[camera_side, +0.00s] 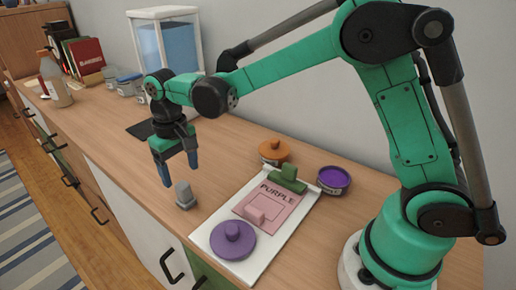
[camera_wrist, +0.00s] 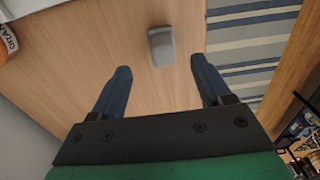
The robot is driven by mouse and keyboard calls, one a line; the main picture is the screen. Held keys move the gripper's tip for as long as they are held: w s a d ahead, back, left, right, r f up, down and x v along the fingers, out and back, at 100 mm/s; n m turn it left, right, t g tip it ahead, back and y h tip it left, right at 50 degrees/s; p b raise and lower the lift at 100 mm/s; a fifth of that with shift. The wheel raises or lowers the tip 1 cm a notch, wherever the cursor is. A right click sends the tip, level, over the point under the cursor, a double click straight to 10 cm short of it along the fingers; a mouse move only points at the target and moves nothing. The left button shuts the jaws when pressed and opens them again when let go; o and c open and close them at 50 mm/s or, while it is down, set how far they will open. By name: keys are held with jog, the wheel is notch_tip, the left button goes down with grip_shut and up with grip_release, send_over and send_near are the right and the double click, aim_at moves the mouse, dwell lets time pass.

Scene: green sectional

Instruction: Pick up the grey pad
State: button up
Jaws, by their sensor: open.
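The grey pad (camera_side: 184,194) is a small grey block with a rounded knob, standing on the wooden counter near its front edge, left of the white board. In the wrist view the grey pad (camera_wrist: 161,46) lies ahead of my fingertips, about midway between them.
A white board (camera_side: 270,255) holds a purple round piece (camera_side: 233,240), a pink card and a green block. An orange-lidded pot (camera_side: 274,150) and a purple pot (camera_side: 333,180) stand behind it. A dark mat (camera_side: 143,130) lies behind my gripper. The counter's front edge is close to the pad.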

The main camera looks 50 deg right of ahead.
aim_at(182, 184)
jog(key=shift+w+a+f, duration=0.15)
jog(key=shift+f, duration=0.55)
notch_tip(182, 184, down, 5)
jog(key=shift+r, duration=0.1)
grip_shut()
